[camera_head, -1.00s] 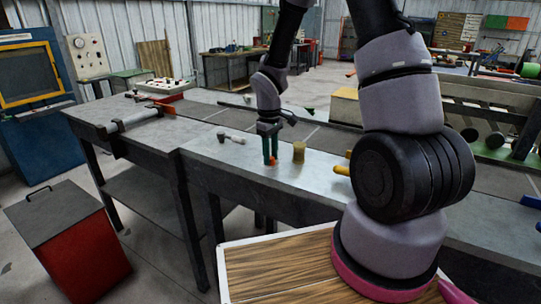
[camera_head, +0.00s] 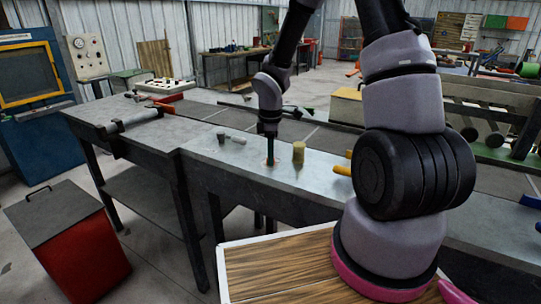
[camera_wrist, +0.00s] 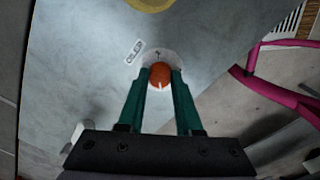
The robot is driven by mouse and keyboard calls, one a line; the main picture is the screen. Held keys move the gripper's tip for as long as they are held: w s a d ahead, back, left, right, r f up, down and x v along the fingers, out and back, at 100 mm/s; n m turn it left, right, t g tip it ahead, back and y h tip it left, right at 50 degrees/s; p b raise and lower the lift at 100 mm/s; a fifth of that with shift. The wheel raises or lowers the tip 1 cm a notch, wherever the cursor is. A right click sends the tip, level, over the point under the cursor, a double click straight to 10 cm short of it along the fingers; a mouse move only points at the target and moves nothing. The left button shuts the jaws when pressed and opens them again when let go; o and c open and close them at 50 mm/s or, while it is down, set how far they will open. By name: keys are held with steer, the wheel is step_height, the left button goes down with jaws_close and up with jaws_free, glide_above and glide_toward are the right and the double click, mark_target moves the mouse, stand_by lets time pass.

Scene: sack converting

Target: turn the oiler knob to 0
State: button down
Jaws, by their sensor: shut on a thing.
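The oiler knob (camera_wrist: 160,75) is a round orange-red knob with a pale pointer line, seen from above in the wrist view. It sits on a pale dial disc (camera_wrist: 160,54) with a small mark at its far side. A label reading OILER (camera_wrist: 134,51) lies to the left of the dial. My gripper (camera_wrist: 159,82) points down with its green fingers on both sides of the knob, shut on it. In the head view my gripper (camera_head: 270,160) stands upright over the bench top and hides most of the knob. The dial's numbers are too small to read.
A yellow-brown cylinder (camera_head: 298,153) stands on the bench (camera_head: 230,162) just right of my gripper. A small grey tool (camera_head: 234,139) lies to the left. A control box with buttons (camera_head: 166,86) sits on the far bench. A red bin (camera_head: 72,240) stands on the floor at left.

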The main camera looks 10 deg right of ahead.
stand_by(0.3)
steer(key=c, duration=0.6)
jaws_free()
steer(key=shift+r, duration=0.1)
step_height(320, 180, up, 11)
steer(key=shift+s+f, duration=0.15)
